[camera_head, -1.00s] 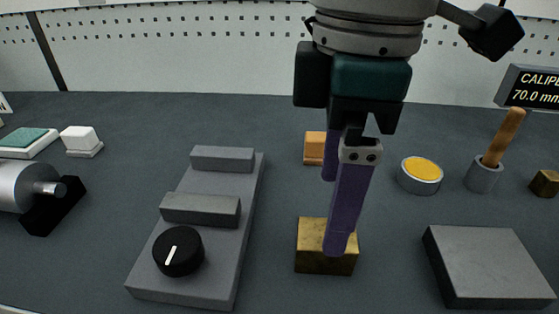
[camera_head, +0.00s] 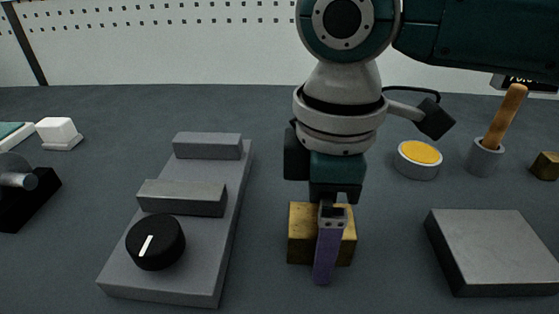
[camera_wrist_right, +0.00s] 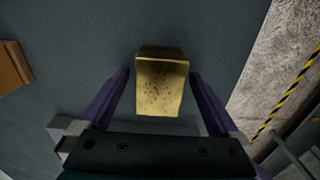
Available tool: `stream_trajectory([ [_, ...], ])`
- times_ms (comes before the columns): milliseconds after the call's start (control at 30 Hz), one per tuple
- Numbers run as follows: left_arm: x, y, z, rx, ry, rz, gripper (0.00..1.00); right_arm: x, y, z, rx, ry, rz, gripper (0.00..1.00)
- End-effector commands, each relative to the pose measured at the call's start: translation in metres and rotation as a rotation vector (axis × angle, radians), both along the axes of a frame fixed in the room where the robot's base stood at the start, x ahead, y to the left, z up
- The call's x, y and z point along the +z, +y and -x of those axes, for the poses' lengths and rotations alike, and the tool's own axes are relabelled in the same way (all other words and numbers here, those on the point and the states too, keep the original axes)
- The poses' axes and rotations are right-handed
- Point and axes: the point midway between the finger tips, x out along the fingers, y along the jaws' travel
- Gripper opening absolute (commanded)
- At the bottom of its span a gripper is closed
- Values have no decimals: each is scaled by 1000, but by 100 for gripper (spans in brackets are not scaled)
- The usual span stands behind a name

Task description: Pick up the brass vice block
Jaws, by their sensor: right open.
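The brass vice block (camera_head: 303,236) sits on the dark table in the middle of the head view, partly hidden by my right gripper. In the right wrist view the brass block (camera_wrist_right: 160,85) lies between the two purple fingers. My right gripper (camera_wrist_right: 160,76) is open, with one finger on each side of the block and a small gap showing at both sides. In the head view my right gripper (camera_head: 323,262) points down over the block, its near finger in front and its far finger hidden. My left gripper is not in view.
A grey fixture with a black knob (camera_head: 155,242) stands left of the block. A grey slab (camera_head: 495,248) lies to the right. Behind it are a yellow-filled tin (camera_head: 419,160), a wooden-handled tool in a cup (camera_head: 485,158) and a small brass piece (camera_head: 546,166).

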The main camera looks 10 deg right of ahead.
Motion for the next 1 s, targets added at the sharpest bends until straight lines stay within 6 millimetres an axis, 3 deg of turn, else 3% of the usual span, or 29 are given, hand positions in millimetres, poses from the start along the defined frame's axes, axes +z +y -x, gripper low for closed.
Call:
stream_trajectory([
  [133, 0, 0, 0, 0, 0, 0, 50, 0, 0, 0, 0, 0, 0, 98],
  [1000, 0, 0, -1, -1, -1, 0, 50, 1, 0, 0, 0, -1, -1, 0],
])
